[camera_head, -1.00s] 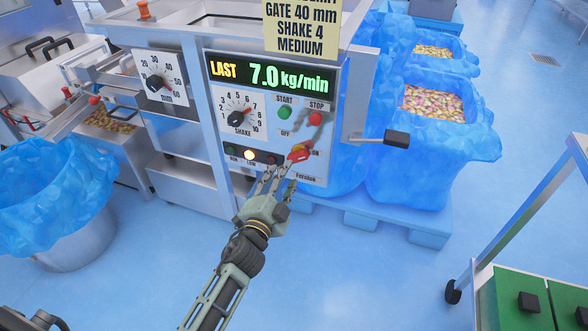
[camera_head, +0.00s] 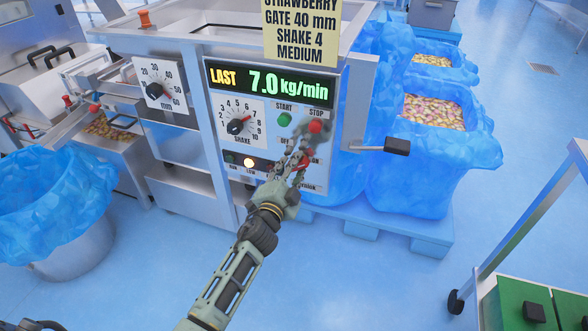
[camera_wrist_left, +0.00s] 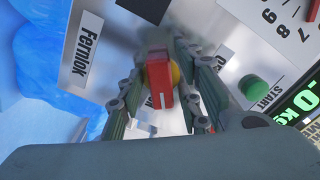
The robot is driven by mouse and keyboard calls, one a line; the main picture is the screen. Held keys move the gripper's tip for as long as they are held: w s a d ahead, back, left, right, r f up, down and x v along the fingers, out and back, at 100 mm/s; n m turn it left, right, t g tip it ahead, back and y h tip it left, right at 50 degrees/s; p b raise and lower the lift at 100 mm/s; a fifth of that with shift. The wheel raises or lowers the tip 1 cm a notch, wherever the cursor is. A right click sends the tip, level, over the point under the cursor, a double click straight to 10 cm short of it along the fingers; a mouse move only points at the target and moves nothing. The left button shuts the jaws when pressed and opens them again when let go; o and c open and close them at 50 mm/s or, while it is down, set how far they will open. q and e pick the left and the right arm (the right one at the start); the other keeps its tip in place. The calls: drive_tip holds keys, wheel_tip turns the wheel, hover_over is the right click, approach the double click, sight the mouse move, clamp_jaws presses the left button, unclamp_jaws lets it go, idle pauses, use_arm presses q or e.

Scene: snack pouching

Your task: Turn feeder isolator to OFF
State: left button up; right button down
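The feeder isolator is a red handle (camera_head: 305,160) over a yellow base, low on the right of the feeder's control panel (camera_head: 212,110). My left gripper (camera_head: 296,158) is at it and partly hides it in the head view. In the left wrist view the red handle (camera_wrist_left: 158,78) stands between the two fingers of my left gripper (camera_wrist_left: 162,108), with a visible gap on the right side. The fingers are open around it; contact cannot be told. The handle's white mark points toward the partly hidden ON label. The OFF label (camera_wrist_left: 222,60) lies to the right.
Just above are the green START button (camera_head: 284,119) and red STOP button (camera_head: 316,127). The SHAKE knob (camera_head: 236,126) is to the left. A black-ended crank (camera_head: 396,146) sticks out at the right. The display (camera_head: 270,83) reads LAST 7.0 kg/min.

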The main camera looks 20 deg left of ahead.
use_arm(q)
clamp_jaws()
drive_tip(key=n+p, duration=0.3)
drive_tip(key=n, duration=0.5)
drive_tip(key=shift+d, duration=0.2)
drive_tip(key=n+p, duration=0.3)
drive_tip(key=n, duration=0.3)
drive_tip(key=shift+d, duration=0.15)
drive_tip(key=shift+d+f+n+p, duration=0.1)
drive_tip(key=shift+n+p, duration=0.2)
drive_tip(key=shift+n, duration=1.7)
use_arm(e)
drive_tip(key=s+f, duration=0.2)
drive_tip(key=f, duration=0.9)
drive_tip(key=s+f+g, duration=0.1)
drive_tip(key=s+f, duration=0.1)
drive_tip(key=f, duration=0.9)
drive_tip(key=shift+d+g, duration=0.15)
drive_tip(key=shift+g, duration=0.15)
